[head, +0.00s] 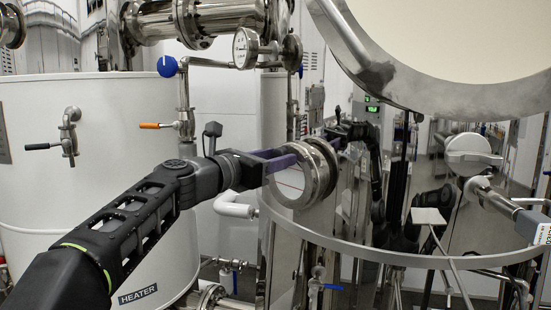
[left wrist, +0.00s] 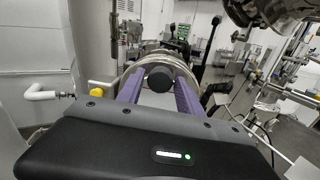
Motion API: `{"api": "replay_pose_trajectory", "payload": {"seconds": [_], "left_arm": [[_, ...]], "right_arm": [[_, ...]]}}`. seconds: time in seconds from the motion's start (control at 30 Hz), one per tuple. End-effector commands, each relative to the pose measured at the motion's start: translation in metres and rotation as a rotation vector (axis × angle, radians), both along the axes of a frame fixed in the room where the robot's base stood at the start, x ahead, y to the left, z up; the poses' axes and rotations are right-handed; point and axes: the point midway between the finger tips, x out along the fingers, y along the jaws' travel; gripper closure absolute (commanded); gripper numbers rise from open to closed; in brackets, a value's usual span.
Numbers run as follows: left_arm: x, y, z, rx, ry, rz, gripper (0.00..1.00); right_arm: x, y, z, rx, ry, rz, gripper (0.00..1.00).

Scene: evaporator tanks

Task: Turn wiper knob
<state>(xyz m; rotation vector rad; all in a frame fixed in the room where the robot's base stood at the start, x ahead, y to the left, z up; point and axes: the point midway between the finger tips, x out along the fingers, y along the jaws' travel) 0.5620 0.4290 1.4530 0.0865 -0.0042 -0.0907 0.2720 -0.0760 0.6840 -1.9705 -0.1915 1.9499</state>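The wiper knob (left wrist: 159,78) is a dark round knob in front of a steel-ringed round sight glass, seen in the left wrist view. The sight glass (head: 290,186) also shows in the head view, in a polished flange on the steel tank; the knob is hidden there. My left gripper (left wrist: 158,92) has its purple fingers on either side of the knob, apart from each other. I cannot tell whether they press on it. The left gripper (head: 280,160) also shows in the head view, with its fingers reaching the sight glass. My right gripper is not in view.
A white heater tank (head: 95,225) stands left, with an orange-handled valve (head: 150,126) and a pressure gauge (head: 245,48) near it. A large steel ring (head: 365,65) overhangs on the upper right. A curved steel rail (head: 400,257) crosses below. The polished tank shows reflections.

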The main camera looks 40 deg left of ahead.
Motion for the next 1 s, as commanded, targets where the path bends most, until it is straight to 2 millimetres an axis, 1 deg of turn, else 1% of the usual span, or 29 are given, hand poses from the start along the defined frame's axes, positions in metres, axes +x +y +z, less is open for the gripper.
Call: {"api": "replay_pose_trajectory", "payload": {"seconds": [0.03, 0.07, 0.5, 0.77, 1.0], "left_arm": [[-0.0001, 0.0000, 0.0000, 0.000, 0.000, 0.000, 0.62], [-0.0001, 0.0000, 0.0000, 0.000, 0.000, 0.000, 0.65], [-0.0004, 0.0005, 0.0001, 0.000, 0.000, 0.001, 1.00], [-0.0003, 0.0007, 0.0000, 0.007, -0.002, 0.002, 1.00], [-0.0002, 0.0010, -0.0018, 0.061, -0.012, 0.001, 1.00]], "right_arm": [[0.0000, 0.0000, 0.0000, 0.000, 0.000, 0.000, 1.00], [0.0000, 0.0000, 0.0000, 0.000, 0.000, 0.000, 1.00], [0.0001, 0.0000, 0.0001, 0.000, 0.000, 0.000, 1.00], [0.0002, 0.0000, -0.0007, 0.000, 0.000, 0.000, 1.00], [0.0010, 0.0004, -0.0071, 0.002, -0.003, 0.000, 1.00]]}}
